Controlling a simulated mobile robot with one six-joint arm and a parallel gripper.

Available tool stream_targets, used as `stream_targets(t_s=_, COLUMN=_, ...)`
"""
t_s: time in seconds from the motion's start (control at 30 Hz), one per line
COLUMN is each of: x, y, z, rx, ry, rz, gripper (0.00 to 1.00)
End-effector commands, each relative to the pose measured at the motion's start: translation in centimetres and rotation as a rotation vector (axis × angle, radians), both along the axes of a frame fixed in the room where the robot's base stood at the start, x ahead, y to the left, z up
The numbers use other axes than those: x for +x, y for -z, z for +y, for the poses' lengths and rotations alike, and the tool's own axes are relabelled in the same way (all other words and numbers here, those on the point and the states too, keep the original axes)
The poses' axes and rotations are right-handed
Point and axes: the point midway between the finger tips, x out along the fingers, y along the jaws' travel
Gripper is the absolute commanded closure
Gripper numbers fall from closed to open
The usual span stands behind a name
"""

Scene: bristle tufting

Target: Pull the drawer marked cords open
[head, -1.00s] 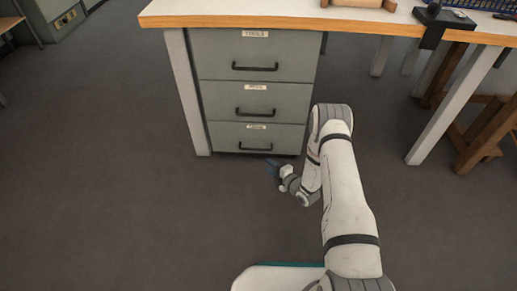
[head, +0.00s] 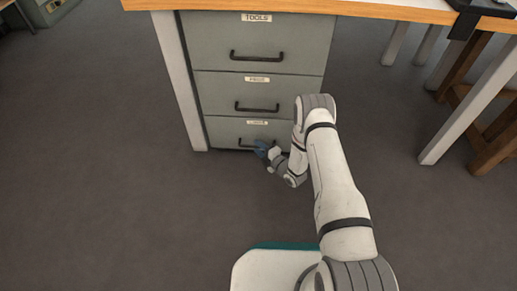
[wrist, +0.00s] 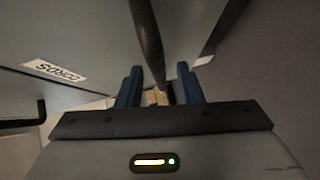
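The bottom drawer (head: 225,132) of the grey cabinet is shut, flush with the drawers above. Its label (head: 257,122) is too blurred to read in the head view. In the wrist view a white label (wrist: 55,71), seen turned around, appears to read CORDS. My gripper (head: 262,150) is low at the front of this drawer, at its dark bar handle (head: 243,143). In the wrist view my gripper (wrist: 158,88) has its two blue fingers apart, with the dark handle (wrist: 147,40) running between them. I cannot tell whether either finger touches it. My gripper partly hides the handle in the head view.
Above are a middle drawer (head: 220,92) with a blurred label and a top drawer (head: 215,35) marked TOOLS, both shut. The wooden-edged bench top (head: 300,8) overhangs them. A white bench leg (head: 178,85) stands at the left. The floor (head: 130,220) in front is clear.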

Motion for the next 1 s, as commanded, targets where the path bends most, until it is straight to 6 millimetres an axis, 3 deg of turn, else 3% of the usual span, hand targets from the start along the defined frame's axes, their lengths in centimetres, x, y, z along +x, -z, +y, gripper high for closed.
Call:
stream_targets(t_s=0.43, x=1.14, y=0.16, z=0.81, rx=0.001, ry=0.004, rz=0.001, gripper=0.67)
stream_targets(t_s=0.83, x=1.14, y=0.17, z=0.72, rx=0.0, ry=0.006, rz=0.001, gripper=0.99)
stream_targets(t_s=1.0, x=1.15, y=0.16, z=0.68, rx=0.0, ry=0.006, rz=0.001, gripper=1.0)
